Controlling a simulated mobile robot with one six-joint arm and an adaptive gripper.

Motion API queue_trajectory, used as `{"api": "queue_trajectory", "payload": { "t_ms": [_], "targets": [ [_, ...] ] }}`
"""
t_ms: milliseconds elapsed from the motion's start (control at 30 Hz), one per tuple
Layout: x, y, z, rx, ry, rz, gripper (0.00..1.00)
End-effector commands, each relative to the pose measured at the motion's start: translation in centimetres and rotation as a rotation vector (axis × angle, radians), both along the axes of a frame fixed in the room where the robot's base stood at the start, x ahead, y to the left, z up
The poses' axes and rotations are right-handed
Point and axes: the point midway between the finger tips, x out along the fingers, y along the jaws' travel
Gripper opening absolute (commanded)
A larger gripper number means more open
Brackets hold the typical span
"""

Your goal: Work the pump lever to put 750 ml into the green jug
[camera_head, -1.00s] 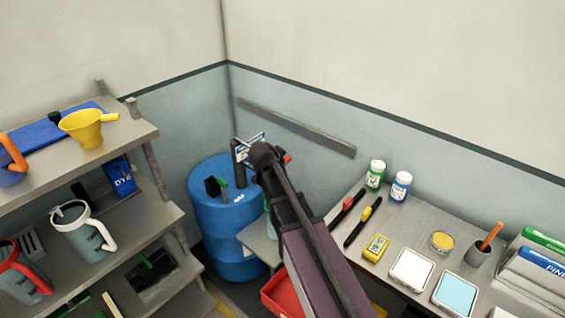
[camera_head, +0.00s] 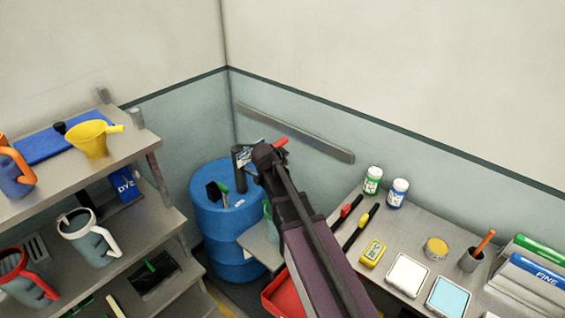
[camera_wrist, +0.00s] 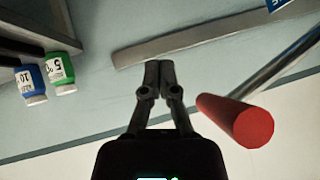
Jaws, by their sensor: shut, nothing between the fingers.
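The pump lever's red grip (camera_head: 281,142) shows just above my arm's end in the head view. In the wrist view the red grip (camera_wrist: 245,122) and its metal rod are at the right, beside my gripper (camera_wrist: 158,68) and apart from it. My gripper's fingers are together and empty. The pump's dark post (camera_head: 240,158) rises from the blue drum (camera_head: 238,258); my arm hides much of the pump. A pale green vessel (camera_head: 267,209), perhaps the green jug, stands on a small grey stand (camera_head: 258,242), mostly hidden by my arm. Its fill level cannot be seen.
Shelves at left hold a yellow funnel (camera_head: 90,140) and jugs with white (camera_head: 88,240), red and orange handles. A bench (camera_head: 400,235) at right carries bottles, markers and trays. A red bin (camera_head: 284,297) sits beneath my arm. A grey rail (camera_head: 295,132) runs along the wall.

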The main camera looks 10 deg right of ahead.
Motion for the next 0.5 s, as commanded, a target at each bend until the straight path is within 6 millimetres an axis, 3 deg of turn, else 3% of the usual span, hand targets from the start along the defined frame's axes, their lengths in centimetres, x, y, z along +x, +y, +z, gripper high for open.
{"api": "queue_trajectory", "payload": {
  "t_ms": [500],
  "targets": [
    [-4.3,2.8,4.8,-0.001,-0.001,0.001,0.00]
  ]
}}
